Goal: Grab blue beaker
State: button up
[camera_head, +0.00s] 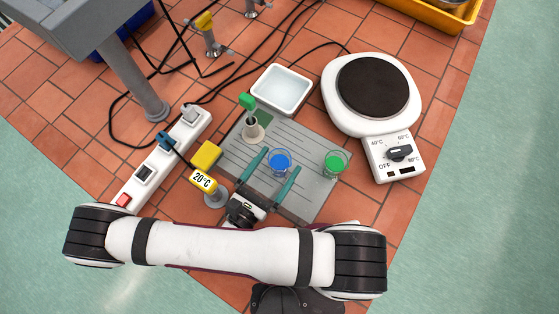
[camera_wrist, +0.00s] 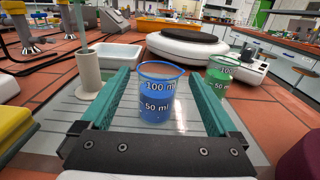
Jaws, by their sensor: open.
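The blue beaker (camera_head: 280,162), a clear glass with blue liquid and a blue rim, stands upright on a grey grooved board (camera_head: 310,204). It also shows in the wrist view (camera_wrist: 157,94), with 50 ml and 100 ml marks. My gripper (camera_head: 276,167) is open, with one teal finger on each side of the beaker. In the wrist view my gripper (camera_wrist: 157,100) shows gaps between the fingers and the glass. A green beaker (camera_head: 334,164) stands to the right, outside the right finger; it also shows in the wrist view (camera_wrist: 217,80).
A hotplate (camera_head: 346,106) with dial stands at the back right. A white tray (camera_head: 281,88) sits behind the board. A power strip (camera_head: 161,157) and cables lie further left.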

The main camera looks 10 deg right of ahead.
aim_at(285, 153)
jog(key=x, duration=0.4)
jog(key=shift+w+d+r, duration=0.2)
jog(key=shift+w, duration=0.15)
grip_shut()
